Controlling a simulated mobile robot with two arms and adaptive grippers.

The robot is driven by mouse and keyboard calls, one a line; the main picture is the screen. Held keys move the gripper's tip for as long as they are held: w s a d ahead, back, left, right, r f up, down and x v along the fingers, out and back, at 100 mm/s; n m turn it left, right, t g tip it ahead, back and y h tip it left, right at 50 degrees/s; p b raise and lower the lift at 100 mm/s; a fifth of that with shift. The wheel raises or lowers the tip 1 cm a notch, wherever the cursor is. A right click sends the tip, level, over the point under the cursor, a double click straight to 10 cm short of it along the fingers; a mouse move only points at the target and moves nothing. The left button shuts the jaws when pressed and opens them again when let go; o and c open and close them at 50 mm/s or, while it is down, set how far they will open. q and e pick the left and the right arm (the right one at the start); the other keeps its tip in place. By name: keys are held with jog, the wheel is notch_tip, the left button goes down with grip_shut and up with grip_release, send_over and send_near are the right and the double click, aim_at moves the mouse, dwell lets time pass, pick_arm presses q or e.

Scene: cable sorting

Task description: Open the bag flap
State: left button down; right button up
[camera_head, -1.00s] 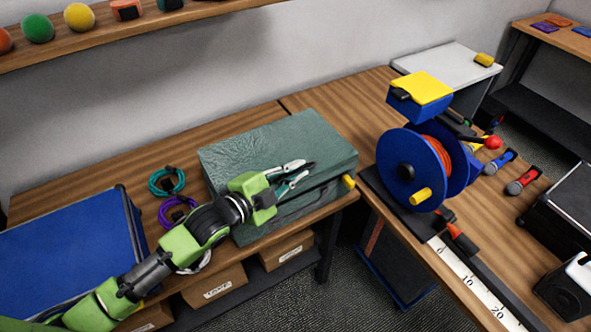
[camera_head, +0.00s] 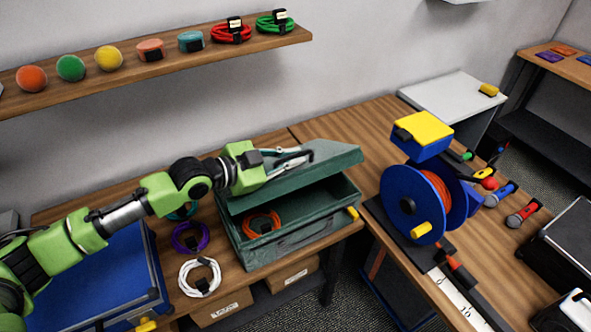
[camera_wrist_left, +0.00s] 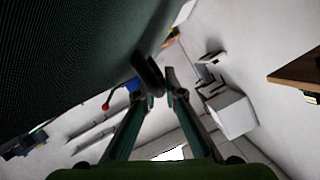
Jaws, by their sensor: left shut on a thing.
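The green bag (camera_head: 305,247) stands on the wooden table in the head view. Its flap (camera_head: 332,160) is raised and tilted, and the inside of the bag shows. An orange coiled cable (camera_head: 262,222) lies inside. My left gripper (camera_head: 309,155) is shut on a dark tab (camera_wrist_left: 150,75) at the flap's edge, which also shows in the left wrist view. The flap's dark underside (camera_wrist_left: 70,45) fills the upper left of the wrist view. My right gripper is not in view.
Purple (camera_head: 187,237) and white (camera_head: 199,277) coiled cables lie left of the bag, near a blue case (camera_head: 100,285). A blue reel (camera_head: 405,203) stands to the right. A shelf (camera_head: 130,73) with balls and cables hangs above.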

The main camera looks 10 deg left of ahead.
pick_arm(q)
jog(key=shift+w+a+r, duration=0.45)
jog(key=shift+w+r, duration=0.15)
jog(key=shift+r, duration=0.15)
jog(key=c, duration=2.4)
grip_release()
jog(key=shift+f, duration=0.1)
jog(key=v, duration=1.2)
jog(key=shift+s, duration=0.1)
jog(key=shift+d+f, duration=0.1)
